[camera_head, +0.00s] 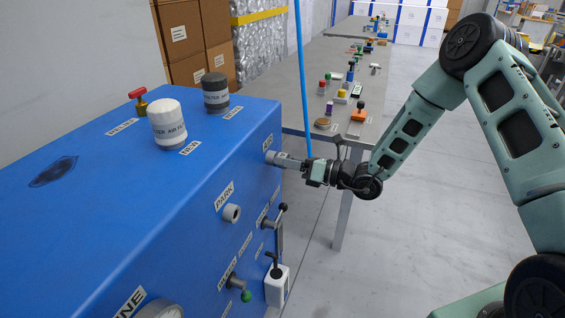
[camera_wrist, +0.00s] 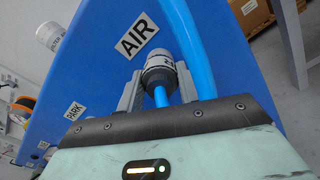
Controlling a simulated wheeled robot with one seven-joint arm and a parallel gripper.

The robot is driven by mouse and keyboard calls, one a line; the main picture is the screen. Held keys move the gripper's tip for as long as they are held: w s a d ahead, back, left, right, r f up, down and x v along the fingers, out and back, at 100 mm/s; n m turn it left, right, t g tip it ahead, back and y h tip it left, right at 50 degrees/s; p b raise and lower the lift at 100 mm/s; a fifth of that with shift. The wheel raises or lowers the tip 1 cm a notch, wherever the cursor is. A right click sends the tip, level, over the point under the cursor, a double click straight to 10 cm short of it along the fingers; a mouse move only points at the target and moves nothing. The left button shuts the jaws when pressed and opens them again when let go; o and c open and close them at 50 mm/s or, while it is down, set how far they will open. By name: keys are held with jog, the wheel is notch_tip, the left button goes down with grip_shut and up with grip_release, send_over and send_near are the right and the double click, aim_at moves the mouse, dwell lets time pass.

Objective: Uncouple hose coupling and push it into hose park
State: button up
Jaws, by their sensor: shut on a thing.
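The grey hose coupling (camera_head: 286,160) is at the right end of the blue cabinet's front face, below the AIR label. In the wrist view the coupling (camera_wrist: 159,66) sits between my two grey fingers, with the blue hose (camera_wrist: 199,50) curving beside it. My gripper (camera_head: 307,167) is shut on the coupling; it also shows in the wrist view (camera_wrist: 160,88). The coupling's far end meets the cabinet face; whether it is locked there I cannot tell. The hose park (camera_head: 232,213) is a grey round socket under the PARK label, lower left of my gripper, and looks empty.
The blue cabinet (camera_head: 100,200) carries a white filter (camera_head: 168,124), a dark filter (camera_head: 215,92) and a red valve (camera_head: 139,98) on top. Levers (camera_head: 282,210) stick out below the AIR port. A grey table (camera_head: 345,75) with small parts stands behind my gripper.

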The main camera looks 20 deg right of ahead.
jog(key=shift+n, duration=0.3)
jog(key=shift+n+b, duration=1.2)
jog(key=shift+n, duration=1.5)
jog(key=shift+s+d, duration=0.4)
jog(key=shift+d, duration=0.2)
jog(key=shift+p+v, duration=0.5)
jog(key=shift+v, duration=0.8)
